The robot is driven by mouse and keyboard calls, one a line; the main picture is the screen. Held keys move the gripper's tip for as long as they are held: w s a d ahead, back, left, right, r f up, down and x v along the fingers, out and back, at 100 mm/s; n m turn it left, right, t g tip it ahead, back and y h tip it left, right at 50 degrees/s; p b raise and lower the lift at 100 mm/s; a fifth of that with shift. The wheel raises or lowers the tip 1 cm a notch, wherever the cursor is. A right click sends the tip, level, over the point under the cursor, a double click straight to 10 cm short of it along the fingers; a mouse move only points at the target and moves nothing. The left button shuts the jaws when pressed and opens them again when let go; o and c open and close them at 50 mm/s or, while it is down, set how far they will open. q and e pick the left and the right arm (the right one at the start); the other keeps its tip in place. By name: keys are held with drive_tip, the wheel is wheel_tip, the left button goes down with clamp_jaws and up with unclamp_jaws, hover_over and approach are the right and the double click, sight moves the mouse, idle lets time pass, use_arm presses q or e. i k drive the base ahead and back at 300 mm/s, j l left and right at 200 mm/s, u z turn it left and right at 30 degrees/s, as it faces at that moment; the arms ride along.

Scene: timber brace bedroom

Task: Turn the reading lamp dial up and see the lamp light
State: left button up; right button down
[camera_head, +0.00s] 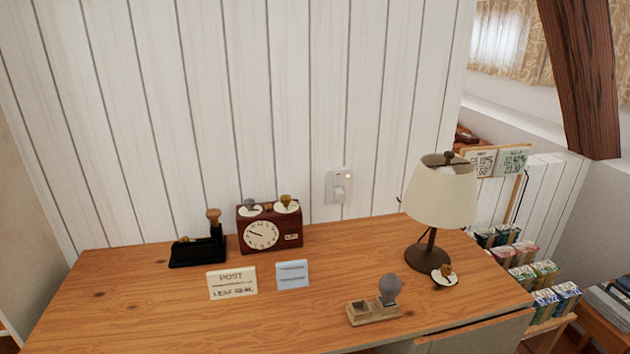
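The reading lamp (441,194) stands at the right end of the wooden desk, with a cream shade and a dark brown stem and foot. Its shade shows no clear glow. A white disc with a small brass-coloured knob (446,271) sits at the front right of the lamp's foot; this looks like the lamp dial. Its exact setting is too small to read. Neither of my grippers is in view.
The desk (130,290) has a dark red clock box (289,234) with two knobs on top, a black stamp stand (198,251), two cards (232,283) and a grey-knobbed stamp holder (373,312). A wall socket (338,187) is behind. Shelves of small boxes (545,271) stand right.

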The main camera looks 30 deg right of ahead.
sight(446, 270)
drive_tip(key=z, duration=1.55)
drive_tip(key=i+l, duration=0.2)
drive_tip(key=l, duration=0.15)
drive_tip(key=i+l, duration=0.15)
drive_tip(key=l, duration=0.15)
drive_tip(key=i+l, duration=0.2)
drive_tip(key=l, duration=0.15)
